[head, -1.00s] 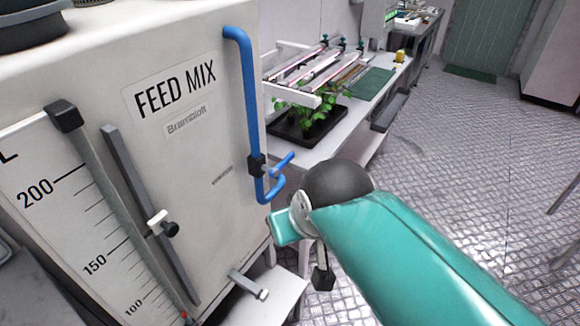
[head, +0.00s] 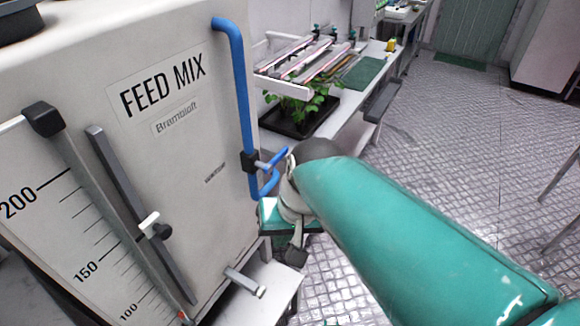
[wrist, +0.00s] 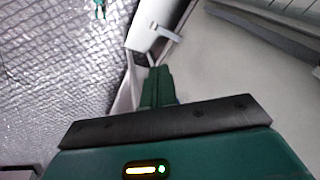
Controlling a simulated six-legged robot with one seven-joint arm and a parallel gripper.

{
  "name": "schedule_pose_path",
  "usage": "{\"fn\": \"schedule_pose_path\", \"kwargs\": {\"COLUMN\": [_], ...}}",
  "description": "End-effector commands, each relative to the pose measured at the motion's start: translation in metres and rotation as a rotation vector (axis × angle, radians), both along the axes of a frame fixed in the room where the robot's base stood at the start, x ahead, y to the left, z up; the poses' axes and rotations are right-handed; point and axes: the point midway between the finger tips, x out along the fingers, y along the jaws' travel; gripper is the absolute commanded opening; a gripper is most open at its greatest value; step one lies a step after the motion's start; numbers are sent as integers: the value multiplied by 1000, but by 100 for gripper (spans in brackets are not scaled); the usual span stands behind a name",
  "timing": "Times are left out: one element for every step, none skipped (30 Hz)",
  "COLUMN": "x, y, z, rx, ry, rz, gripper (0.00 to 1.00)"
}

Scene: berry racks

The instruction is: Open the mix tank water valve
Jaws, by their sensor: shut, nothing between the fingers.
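The white mix tank (head: 70,80), labelled FEED MIX, fills the left of the head view. A blue water pipe (head: 237,80) runs down its right edge to a black valve body (head: 250,162). A blue lever (head: 275,158) sticks out from the valve to the right, across the pipe. My gripper (wrist: 158,75) is shut and empty in the wrist view. In the head view my wrist is just right of and below the lever, and my arm partly hides the pipe's lower bend. I cannot tell whether anything touches the lever.
A grey outlet stub (head: 245,281) sticks out low on the tank. A level scale (head: 55,235) and grey bars are on its front. A bench (head: 345,112) with a black plant tray (head: 290,128) stands behind. The metal floor (head: 455,140) to the right is clear.

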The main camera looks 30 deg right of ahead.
Motion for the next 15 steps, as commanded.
{"fn": "schedule_pose_path", "kwargs": {"x": [2,2,3,3,4,5,6,7,8,10,11,13,14,16,18], "y": [0,0,2,3,4,5,6,7,8,9,10,11,11,12,12], "z": [-8,-13,-18,-21,-25,-29,-32,-35,-39,-41,-43,-46,-48,-50,-52], "rx": [43,70,109,138,169,209,240,270,312,344,375,419,452,486,532], "ry": [49,76,110,137,163,195,219,243,274,295,317,346,365,386,410], "rz": [-37,-59,-88,-111,-133,-163,-185,-209,-239,-261,-283,-313,-337,-358,-390], "gripper": [0,0,0,0,0,0,0,0,0,0,0,0,0,0,0]}}
